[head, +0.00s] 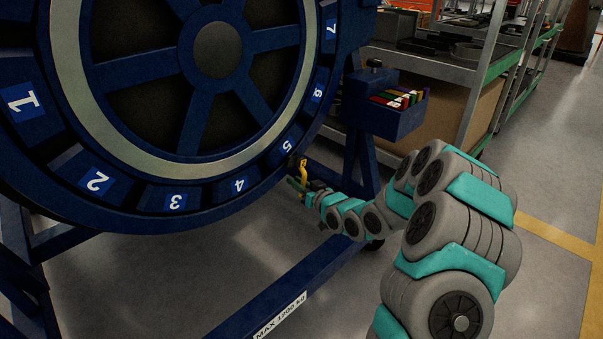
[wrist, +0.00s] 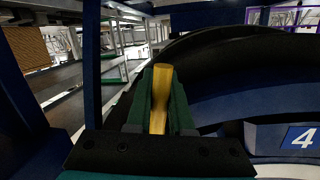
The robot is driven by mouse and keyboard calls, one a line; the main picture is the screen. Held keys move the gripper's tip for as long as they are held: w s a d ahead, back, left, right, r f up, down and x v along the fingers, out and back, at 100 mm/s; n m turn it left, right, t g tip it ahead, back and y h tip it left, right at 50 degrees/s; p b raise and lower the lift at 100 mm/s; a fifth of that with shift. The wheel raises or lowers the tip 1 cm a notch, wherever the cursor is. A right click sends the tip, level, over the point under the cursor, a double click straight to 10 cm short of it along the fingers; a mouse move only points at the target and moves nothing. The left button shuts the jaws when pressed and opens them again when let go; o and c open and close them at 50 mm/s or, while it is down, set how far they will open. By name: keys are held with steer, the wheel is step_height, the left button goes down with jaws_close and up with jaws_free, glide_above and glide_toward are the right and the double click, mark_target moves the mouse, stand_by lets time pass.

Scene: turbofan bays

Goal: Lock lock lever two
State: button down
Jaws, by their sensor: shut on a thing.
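A yellow lever (head: 303,172) stands at the lower right rim of the large dark blue ring (head: 135,222), close to the number 5 and 4 plates. I see no number on the lever itself. My gripper (head: 299,184) is shut on it. In the wrist view, the lever (wrist: 160,92) runs upright between the two green fingers of my gripper (wrist: 160,100), its top end showing above them. The lever's base is hidden behind the gripper in the wrist view.
The ring carries white-on-blue number plates, such as plate 4 (head: 240,184). A blue stand beam (head: 275,309) runs along the floor below. A blue box of coloured items (head: 390,117) hangs right of the ring. Metal shelving (head: 445,65) stands behind. Floor at right is clear.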

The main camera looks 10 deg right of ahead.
steer(key=shift+s+a+r+m+g+y+p, duration=0.15)
steer(key=shift+s+a+r+m+g+p, duration=0.25)
steer(key=shift+m+p, duration=0.55)
steer(key=shift+s+a+r+m+g+y+p, duration=0.1)
steer(key=shift+s+a+r+m+y+p, duration=0.2)
steer(key=shift+a+m+p, duration=0.5)
steer(key=shift+s+a+r+m+g+y+p, duration=0.1)
steer(key=shift+s+a+r+m+g+p, duration=0.25)
steer(key=shift+m+p, duration=0.75)
steer(key=shift+f, duration=0.1)
steer(key=c, duration=0.8)
jaws_free()
steer(key=shift+f, duration=0.1)
